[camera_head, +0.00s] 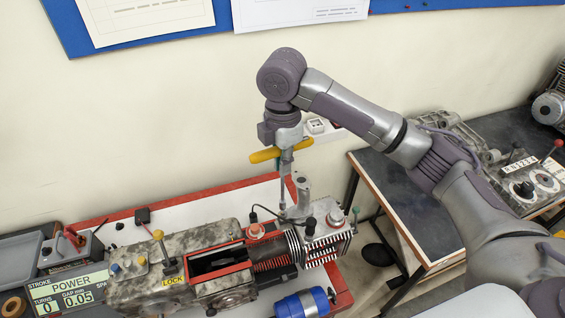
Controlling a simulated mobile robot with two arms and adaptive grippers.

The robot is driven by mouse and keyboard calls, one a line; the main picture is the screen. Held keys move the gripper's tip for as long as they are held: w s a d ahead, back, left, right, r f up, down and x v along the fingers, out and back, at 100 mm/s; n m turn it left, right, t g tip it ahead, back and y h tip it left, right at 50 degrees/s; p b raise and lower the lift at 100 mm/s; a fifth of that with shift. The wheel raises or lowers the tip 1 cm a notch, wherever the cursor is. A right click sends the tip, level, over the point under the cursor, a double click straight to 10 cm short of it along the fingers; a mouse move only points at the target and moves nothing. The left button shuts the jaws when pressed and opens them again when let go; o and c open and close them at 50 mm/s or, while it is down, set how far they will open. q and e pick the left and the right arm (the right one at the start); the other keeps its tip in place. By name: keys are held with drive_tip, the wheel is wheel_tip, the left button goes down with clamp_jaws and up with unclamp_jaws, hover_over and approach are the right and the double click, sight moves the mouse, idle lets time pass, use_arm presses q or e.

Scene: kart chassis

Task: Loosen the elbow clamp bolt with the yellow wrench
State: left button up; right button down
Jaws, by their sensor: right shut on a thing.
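My right gripper (283,147) hangs from the arm that comes in from the right. It is shut on the yellow wrench (264,155), whose yellow crossbar handle sticks out on both sides. A thin grey shaft (284,178) points down below the handle towards the machine's right end. Beside its lower end stands a grey upright bracket (304,196). I cannot make out the elbow clamp bolt, nor whether the wrench touches anything. My left gripper is not in view.
A blue cylinder (303,304) lies in front. A dark table (388,187) stands right, past a floor gap.

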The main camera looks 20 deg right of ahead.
drive_tip(key=shift+r, duration=0.1)
drive_tip(key=shift+r, duration=2.4)
drive_tip(key=shift+f, duration=0.1)
